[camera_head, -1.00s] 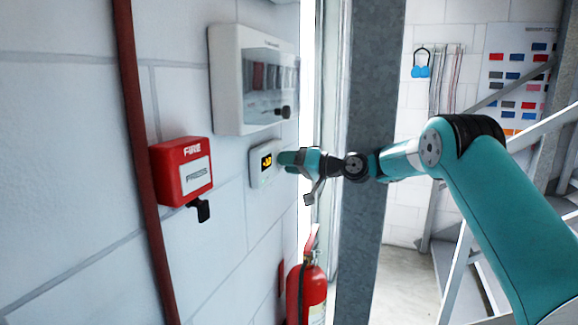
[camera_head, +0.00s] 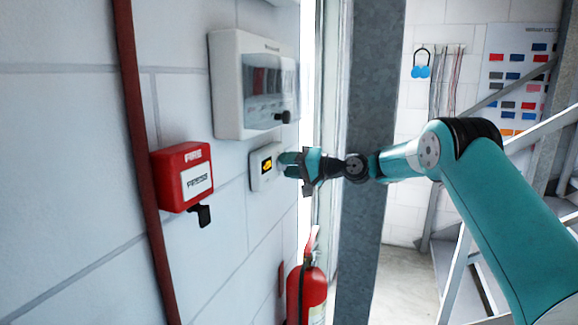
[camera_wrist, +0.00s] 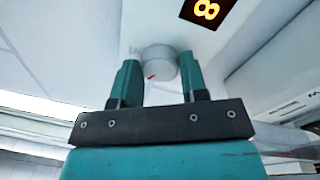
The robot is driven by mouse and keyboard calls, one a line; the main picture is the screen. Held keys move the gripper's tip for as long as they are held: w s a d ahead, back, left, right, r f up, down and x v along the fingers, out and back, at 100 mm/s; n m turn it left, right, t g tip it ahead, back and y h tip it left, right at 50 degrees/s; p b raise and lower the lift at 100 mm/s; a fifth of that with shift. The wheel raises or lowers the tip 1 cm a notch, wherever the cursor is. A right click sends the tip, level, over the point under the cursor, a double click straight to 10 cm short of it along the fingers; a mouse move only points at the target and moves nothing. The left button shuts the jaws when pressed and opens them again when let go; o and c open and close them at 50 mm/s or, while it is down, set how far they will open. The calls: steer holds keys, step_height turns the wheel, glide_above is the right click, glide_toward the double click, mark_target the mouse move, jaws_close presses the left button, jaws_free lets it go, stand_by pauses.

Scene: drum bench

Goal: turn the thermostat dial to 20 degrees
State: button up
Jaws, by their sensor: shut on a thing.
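The thermostat (camera_head: 257,180) is a small white box on the wall with a dark display (camera_head: 267,165) showing amber figures, too small to read surely in the head view. In the wrist view the display (camera_wrist: 208,10) shows a tilted digit that looks like 8, cut off by the picture edge. The dial (camera_wrist: 160,56) is a round white knob with a red mark near its lower left. My gripper (camera_head: 284,164) reaches it from the right. In the wrist view its teal fingers (camera_wrist: 159,66) stand on both sides of the dial, shut on it.
A red fire call box (camera_head: 183,176) and a red pipe (camera_head: 142,160) are on the wall to the left. A white breaker box (camera_head: 230,85) with a clear cover hangs just above the thermostat. A fire extinguisher (camera_head: 307,290) stands below. A steel column (camera_head: 365,100) is behind my wrist.

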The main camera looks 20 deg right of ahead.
steer(key=o, duration=0.9)
steer(key=shift+d, duration=0.15)
steer(key=b+v, duration=0.7)
steer(key=v, duration=1)
steer(key=shift+d+b, duration=0.1)
steer(key=shift+b, duration=0.3)
